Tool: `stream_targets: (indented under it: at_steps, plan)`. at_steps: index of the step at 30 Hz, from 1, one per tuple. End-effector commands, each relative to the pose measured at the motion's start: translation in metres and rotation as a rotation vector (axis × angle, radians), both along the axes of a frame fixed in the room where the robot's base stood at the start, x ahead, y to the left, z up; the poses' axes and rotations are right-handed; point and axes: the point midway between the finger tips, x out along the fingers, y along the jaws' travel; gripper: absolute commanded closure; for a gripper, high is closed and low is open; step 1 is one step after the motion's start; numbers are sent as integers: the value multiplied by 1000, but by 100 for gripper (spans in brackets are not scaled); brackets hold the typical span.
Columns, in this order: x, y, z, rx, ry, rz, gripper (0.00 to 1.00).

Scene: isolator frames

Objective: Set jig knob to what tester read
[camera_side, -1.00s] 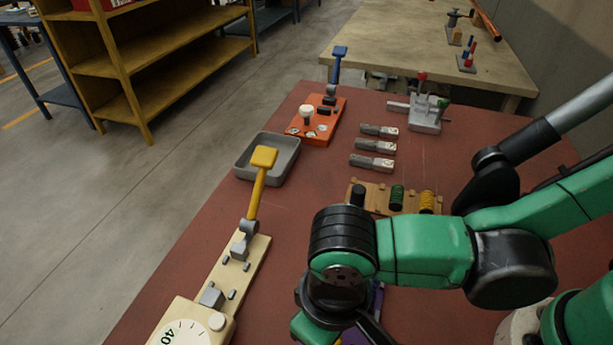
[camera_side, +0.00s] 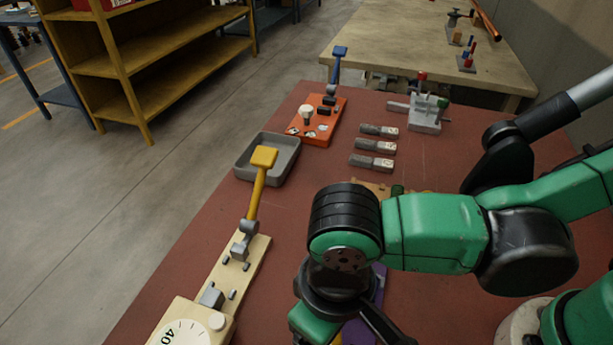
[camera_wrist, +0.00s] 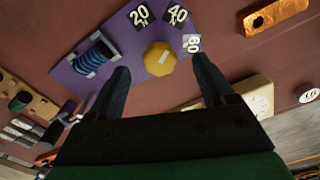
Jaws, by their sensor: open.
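A purple board (camera_wrist: 78,72) lies below my gripper in the wrist view. It carries a yellow faceted knob (camera_wrist: 160,58) with a pale mark, labels 20, 40 and 60 around it, and a blue coil (camera_wrist: 96,55). My gripper (camera_wrist: 160,78) is open, its fingers to either side of the knob; contact is not visible. In the side view a sliver of the purple board (camera_side: 380,283) shows behind my arm. The cream tester (camera_side: 190,312), with a raised yellow lever (camera_side: 258,185), has a dial cut off by the frame; a 40 shows, but no needle.
An orange board (camera_side: 316,128) with a white knob and blue lever stands farther back, near a grey tray (camera_side: 268,165). Several metal pieces (camera_side: 372,162) lie right of it. A grey fixture (camera_side: 427,115) stands behind them. An orange metal bar (camera_wrist: 275,14) lies near the purple board.

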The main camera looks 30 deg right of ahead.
Motion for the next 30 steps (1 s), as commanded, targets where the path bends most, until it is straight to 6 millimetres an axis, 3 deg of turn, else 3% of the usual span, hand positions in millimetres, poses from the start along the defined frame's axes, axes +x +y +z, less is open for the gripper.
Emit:
stream_targets:
  at_steps: [9,23,26,30]
  plan:
    - [0,0,33,0,1,0,25]
    - [5,-5,39,11,-7,-12,25]
    - [23,-23,44,51,-41,-56,25]
    - [63,-77,57,140,-165,-163,25]
